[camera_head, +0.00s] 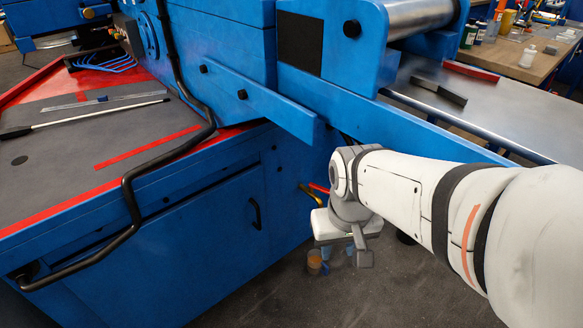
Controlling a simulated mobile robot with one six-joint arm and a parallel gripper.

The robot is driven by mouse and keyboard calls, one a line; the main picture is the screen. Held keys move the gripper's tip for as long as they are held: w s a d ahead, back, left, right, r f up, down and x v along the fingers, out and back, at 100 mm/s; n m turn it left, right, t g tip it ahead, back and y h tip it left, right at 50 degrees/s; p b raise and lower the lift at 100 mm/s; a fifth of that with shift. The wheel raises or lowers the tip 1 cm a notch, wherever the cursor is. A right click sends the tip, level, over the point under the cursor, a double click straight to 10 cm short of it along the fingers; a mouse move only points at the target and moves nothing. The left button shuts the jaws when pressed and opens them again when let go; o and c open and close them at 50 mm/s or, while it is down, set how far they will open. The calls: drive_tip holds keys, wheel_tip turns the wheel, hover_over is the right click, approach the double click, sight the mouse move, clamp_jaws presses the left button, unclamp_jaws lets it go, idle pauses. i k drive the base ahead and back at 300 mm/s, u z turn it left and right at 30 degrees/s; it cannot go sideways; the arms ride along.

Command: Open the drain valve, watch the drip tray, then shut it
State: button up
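My gripper (345,252) hangs from the white arm, pointing down beside the blue machine's side. One grey finger shows plainly; the other side of the jaw is hard to make out, so its opening is unclear. A small yellow lever (311,194) and a red lever (319,187) stick out of the machine just behind and left of the gripper; I cannot tell which belongs to the drain valve. A small amber-brown cup-like part (314,262) shows low, left of the gripper. My gripper and wrist hide part of this area. I cannot make out a drip tray.
A blue cabinet (205,235) with a black handle stands left. A black bent rail (132,200) runs along its top edge. A metal bed (440,105) lies behind my arm. A wooden bench (510,58) with bottles is back right. Dark floor (265,300) is open below.

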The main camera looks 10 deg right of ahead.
sight(311, 185)
drive_tip(key=z, duration=0.05)
drive_tip(key=k, duration=2.5)
drive_tip(key=u, duration=0.5)
drive_tip(key=i, duration=1.7)
drive_tip(key=u, duration=0.1)
